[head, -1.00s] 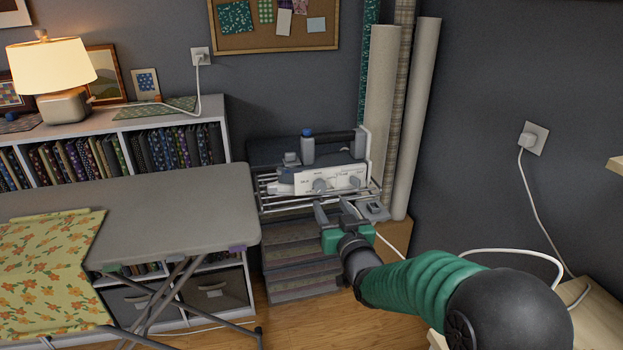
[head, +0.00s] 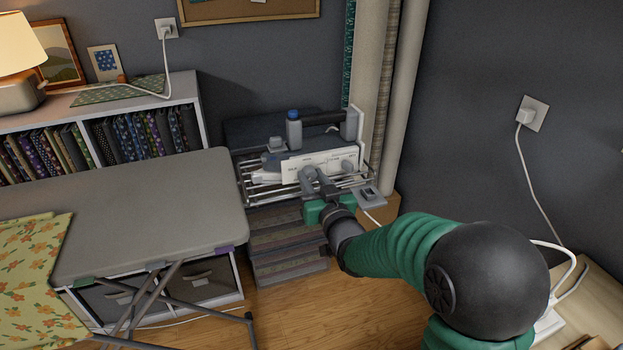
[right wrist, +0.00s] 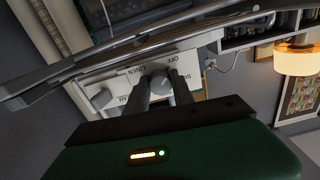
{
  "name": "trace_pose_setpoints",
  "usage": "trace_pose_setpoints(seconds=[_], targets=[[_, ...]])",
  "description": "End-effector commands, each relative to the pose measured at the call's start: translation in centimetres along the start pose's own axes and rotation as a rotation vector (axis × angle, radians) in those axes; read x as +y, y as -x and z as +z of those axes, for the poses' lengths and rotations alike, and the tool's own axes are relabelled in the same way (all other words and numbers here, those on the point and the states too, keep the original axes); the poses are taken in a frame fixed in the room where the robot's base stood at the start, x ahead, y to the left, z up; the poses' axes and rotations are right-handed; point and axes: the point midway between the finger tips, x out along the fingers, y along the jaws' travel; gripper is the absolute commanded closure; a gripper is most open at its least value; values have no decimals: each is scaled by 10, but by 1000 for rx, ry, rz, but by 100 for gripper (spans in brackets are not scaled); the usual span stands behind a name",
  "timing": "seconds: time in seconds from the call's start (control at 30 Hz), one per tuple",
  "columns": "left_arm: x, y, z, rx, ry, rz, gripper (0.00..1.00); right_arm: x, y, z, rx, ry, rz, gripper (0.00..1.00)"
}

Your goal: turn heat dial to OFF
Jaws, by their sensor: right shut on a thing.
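The iron (head: 318,150) rests on a wire rack, its white control panel (head: 328,162) facing me. My right gripper (head: 318,178) reaches the lower left part of this panel. In the right wrist view, its two dark fingers (right wrist: 166,85) sit on either side of the grey heat dial (right wrist: 161,82) and are shut on it. The words OFF and LINEN show on the panel just beyond the dial. The dial's pointer cannot be made out. In the head view the fingers mostly hide this dial. My left gripper is not in view.
A second knob (right wrist: 103,98) sits beside the heat dial. The wire rack's bars (head: 358,182) run close around the iron. The ironing board (head: 150,205) stands to the left, and tall fabric rolls (head: 405,100) stand behind on the right.

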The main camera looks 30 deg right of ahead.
Motion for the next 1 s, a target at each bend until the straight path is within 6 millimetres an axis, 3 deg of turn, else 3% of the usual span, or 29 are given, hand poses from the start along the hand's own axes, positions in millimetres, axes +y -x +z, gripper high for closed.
trace_pose_setpoints(seconds=[0.03,0.13,0.27,0.43,0.7,0.73,0.9,1.0], targets=[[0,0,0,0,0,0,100,-1,0,1,-2,0,-2,87],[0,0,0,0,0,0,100,-1,0,1,-2,0,-1,100],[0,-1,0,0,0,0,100,0,0,1,-2,3,0,100],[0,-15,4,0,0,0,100,0,0,4,-1,137,-1,100],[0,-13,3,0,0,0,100,0,0,2,-4,167,0,100],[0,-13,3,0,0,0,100,0,0,2,-4,167,0,70],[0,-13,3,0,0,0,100,0,0,1,-3,166,0,49],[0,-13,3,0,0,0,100,0,0,1,-2,166,0,49]])
